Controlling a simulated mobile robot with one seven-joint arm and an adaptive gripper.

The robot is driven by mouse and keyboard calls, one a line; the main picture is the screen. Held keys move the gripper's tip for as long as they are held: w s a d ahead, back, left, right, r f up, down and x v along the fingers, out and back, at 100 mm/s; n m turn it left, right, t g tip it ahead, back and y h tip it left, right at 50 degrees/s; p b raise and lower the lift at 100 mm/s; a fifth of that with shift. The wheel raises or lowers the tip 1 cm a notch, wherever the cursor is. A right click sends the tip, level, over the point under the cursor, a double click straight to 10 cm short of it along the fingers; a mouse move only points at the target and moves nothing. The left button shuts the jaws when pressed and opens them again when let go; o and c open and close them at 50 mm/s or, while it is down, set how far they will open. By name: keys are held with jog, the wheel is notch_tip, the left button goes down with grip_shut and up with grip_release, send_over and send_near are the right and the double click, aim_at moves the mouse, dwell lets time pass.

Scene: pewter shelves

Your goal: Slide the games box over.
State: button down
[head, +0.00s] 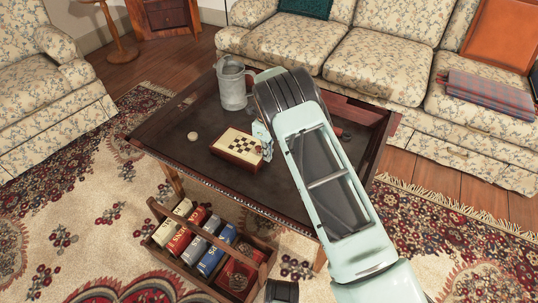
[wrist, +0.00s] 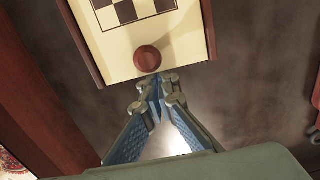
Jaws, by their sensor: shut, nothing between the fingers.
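The games box (head: 235,147) lies on the dark coffee table, a flat box with red-brown sides and a cream top bearing a checkerboard. In the wrist view the games box (wrist: 180,42) fills the top middle, with a round red-brown disc or knob (wrist: 148,58) near its close edge. My gripper (head: 265,151) is at the right end of the box in the head view. In the wrist view my gripper (wrist: 159,82) is shut and empty, its tips close to the near edge of the box. I cannot tell whether they touch it.
The coffee table (head: 185,110) has a raised rim. A grey metal pitcher (head: 232,88) stands behind the box, and a small pale disc (head: 192,136) lies to its left. A wooden carrier (head: 262,268) with books sits on the rug.

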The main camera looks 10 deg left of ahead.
notch_tip(320, 180, up, 12)
dwell(0.4)
